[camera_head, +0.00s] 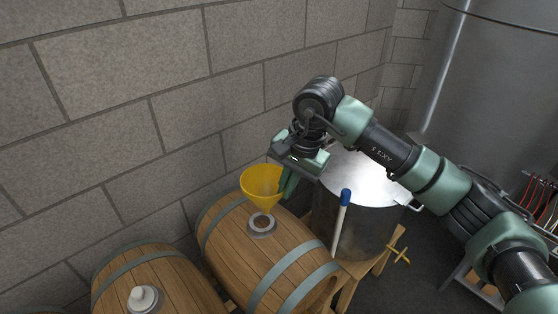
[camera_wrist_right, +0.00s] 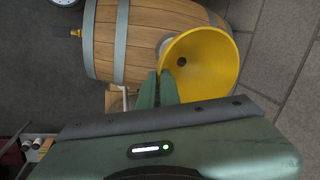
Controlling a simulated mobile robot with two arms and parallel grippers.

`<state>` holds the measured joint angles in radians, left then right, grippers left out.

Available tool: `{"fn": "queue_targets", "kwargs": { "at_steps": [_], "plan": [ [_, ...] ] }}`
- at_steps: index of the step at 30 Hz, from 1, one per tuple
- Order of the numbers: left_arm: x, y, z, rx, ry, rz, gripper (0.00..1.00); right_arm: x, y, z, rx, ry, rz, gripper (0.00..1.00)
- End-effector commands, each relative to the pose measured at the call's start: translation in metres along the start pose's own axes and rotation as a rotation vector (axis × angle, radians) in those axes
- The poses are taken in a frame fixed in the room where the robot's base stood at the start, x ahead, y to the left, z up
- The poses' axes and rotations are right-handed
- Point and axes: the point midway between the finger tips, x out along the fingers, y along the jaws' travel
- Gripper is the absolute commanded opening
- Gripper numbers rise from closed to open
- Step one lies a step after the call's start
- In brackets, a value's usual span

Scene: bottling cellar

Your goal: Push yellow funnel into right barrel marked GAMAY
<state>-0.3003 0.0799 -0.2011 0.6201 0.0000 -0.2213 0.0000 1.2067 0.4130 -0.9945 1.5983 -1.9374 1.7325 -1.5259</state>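The yellow funnel (camera_head: 261,184) is above the bung hole (camera_head: 262,222) of the right wooden barrel (camera_head: 262,256). It leans a little, and its narrow end comes down close to the hole; I cannot tell whether the tip is inside. My right gripper (camera_head: 285,186) is at the funnel's right side, its fingers close together on the funnel wall near the rim. The wrist view shows the fingers (camera_wrist_right: 159,88) against the funnel (camera_wrist_right: 198,62), with the barrel (camera_wrist_right: 145,40) beyond. I can read no GAMAY marking. My left gripper is not in view.
A second barrel (camera_head: 160,280) with a white bung (camera_head: 143,298) lies to the left. A metal pot (camera_head: 362,215) with a blue-tipped white stick (camera_head: 341,215) stands right of the right barrel, under my right arm. A stone wall (camera_head: 130,70) runs behind the barrels.

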Motion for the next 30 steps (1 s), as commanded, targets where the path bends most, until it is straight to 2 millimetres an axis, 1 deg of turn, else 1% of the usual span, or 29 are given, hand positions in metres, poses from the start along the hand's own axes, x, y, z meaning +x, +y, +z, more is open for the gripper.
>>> {"fn": "queue_targets", "kwargs": {
  "at_steps": [1,3,6,14,19,26,27,30],
  "plan": [
    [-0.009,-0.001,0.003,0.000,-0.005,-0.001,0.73,-0.005,-0.013,-0.001,0.026,0.005,-0.001,0.00],
    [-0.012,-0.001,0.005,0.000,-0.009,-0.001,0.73,-0.004,-0.021,-0.003,0.055,0.013,-0.002,0.00],
    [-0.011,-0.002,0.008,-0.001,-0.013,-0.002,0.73,-0.001,-0.025,-0.005,0.072,0.019,-0.002,0.00],
    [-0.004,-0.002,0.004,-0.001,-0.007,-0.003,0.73,0.013,-0.020,-0.005,0.071,0.018,-0.001,0.00],
    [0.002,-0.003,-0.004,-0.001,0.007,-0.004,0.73,0.028,-0.016,-0.004,0.070,0.017,-0.001,0.00],
    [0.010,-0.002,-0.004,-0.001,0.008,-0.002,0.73,0.050,-0.011,-0.004,0.070,0.017,-0.003,0.00],
    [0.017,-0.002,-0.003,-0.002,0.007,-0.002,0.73,0.055,-0.010,-0.005,0.070,0.019,-0.003,0.00],
    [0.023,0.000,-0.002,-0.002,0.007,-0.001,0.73,0.060,-0.008,-0.005,0.070,0.020,-0.003,0.00]
  ]
}}
